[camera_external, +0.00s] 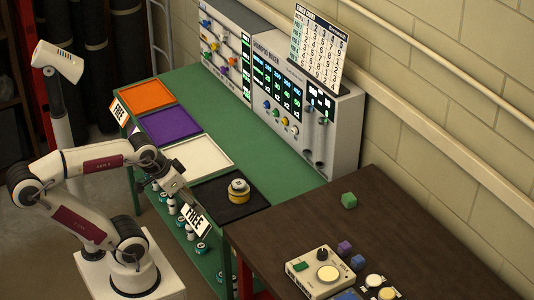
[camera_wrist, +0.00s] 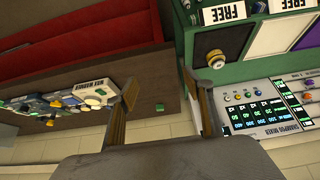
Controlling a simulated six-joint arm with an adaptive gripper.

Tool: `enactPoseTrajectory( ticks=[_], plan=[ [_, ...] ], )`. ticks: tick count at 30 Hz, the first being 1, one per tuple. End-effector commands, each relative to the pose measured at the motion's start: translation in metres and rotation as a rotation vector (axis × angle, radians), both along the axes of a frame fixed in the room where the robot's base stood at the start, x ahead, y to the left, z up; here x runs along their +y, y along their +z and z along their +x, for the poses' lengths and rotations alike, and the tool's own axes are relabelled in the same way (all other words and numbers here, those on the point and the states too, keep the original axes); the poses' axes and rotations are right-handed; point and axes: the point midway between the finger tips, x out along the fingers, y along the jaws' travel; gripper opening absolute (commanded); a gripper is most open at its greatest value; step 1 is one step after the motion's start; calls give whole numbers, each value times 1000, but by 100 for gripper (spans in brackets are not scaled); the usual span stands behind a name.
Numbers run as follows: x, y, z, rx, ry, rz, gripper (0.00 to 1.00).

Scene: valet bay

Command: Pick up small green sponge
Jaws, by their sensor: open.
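A small green block, which looks like the sponge (camera_external: 349,200), lies alone on the brown table, toward its back edge near the wall. It also shows in the wrist view as a small green square (camera_wrist: 160,107), between the two fingers but far beyond them. My gripper (camera_external: 181,190) is at the left, above the near side of the green bench by the black tray, well away from the sponge. In the wrist view my gripper (camera_wrist: 166,84) has its fingers wide apart with nothing between them.
A cream device (camera_external: 320,272) and several small blocks and knobs stand at the brown table's front. The grey mixer panel (camera_external: 335,145) stands at the back. The brown table around the sponge is clear.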

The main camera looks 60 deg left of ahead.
Motion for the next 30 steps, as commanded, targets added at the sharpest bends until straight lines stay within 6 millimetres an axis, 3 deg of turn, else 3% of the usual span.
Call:
enactPoseTrajectory(
  ticks=[8, 14, 30],
  plan=[
    [0, 0, 2, -2, 0, 0, 51],
    [0, 2, 21, -24, -4, 2, 51],
    [-6, 4, 137, -163, -23, 8, 51]
  ],
)
